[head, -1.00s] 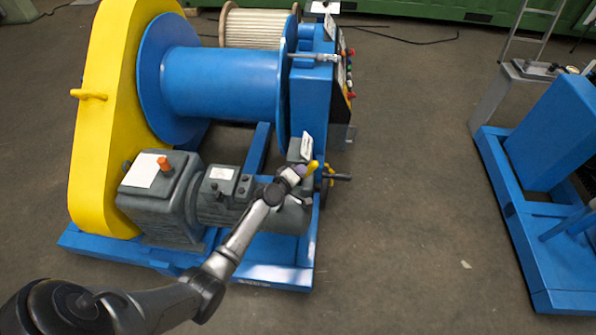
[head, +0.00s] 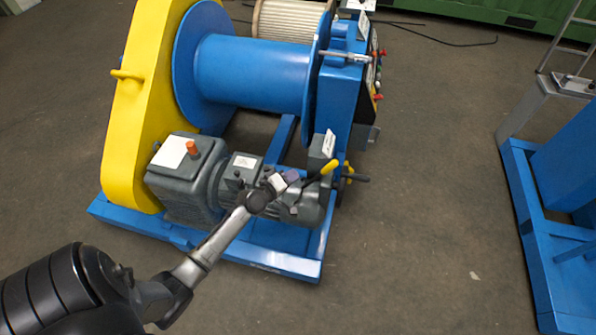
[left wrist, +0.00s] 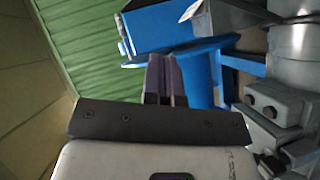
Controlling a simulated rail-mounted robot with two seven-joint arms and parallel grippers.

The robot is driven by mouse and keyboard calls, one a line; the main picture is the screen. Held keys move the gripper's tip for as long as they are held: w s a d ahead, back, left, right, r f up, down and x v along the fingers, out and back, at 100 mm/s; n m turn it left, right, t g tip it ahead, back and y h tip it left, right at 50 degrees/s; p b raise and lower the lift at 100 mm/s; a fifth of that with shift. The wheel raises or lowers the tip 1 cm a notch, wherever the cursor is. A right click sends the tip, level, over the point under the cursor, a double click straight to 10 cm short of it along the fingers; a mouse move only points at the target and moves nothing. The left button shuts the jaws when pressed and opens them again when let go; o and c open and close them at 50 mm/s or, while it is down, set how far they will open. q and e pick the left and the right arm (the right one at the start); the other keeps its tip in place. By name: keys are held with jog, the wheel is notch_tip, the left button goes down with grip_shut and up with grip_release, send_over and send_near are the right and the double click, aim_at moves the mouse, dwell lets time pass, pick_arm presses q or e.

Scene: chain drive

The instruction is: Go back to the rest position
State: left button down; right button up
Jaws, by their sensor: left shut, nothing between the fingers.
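My left gripper (head: 290,177) is in front of the grey motor (head: 303,207) of the winch in the head view. Its fingers are shut and empty. In the left wrist view the two fingers (left wrist: 164,80) sit close together, with blue frame and grey motor parts behind them. A yellow-tipped lever (head: 330,166) stands just right of the fingers in the head view, with a small gap visible between them. Whether the arm touches the motor cannot be told. My right gripper is not in view.
The winch has a blue drum (head: 252,73), a yellow chain guard (head: 142,110) and a grey gearbox (head: 186,175) on a blue base. Another blue frame (head: 530,215) stands at the right. The floor (head: 430,180) between them is clear.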

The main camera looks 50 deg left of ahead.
pick_arm(q)
jog(key=shift+s+d, duration=0.1)
jog(key=shift+s, duration=0.05)
dwell(0.6)
jog(key=s+d+f+m+g+h, duration=0.2)
jog(key=d+f+m+g+h, duration=0.15)
jog(key=m, duration=0.25)
jog(key=s+d+r+m+g+y+p, duration=0.1)
jog(key=s+d+r+m+g+y, duration=0.15)
jog(key=s+d+r+m, duration=0.4)
jog(key=s+d+r+m+g+y, duration=0.1)
jog(key=s+d+r+m+g, duration=0.3)
jog(key=s+d, duration=0.5)
jog(key=s+d+f+g+h+p, duration=0.1)
jog(key=s+d+f+g, duration=0.15)
jog(key=s, duration=0.75)
notch_tip(320, 180, up, 37)
jog(key=p, duration=3.7)
jog(key=shift+w+r+p, duration=0.15)
jog(key=shift+w+p, duration=0.1)
jog(key=shift+p, duration=0.15)
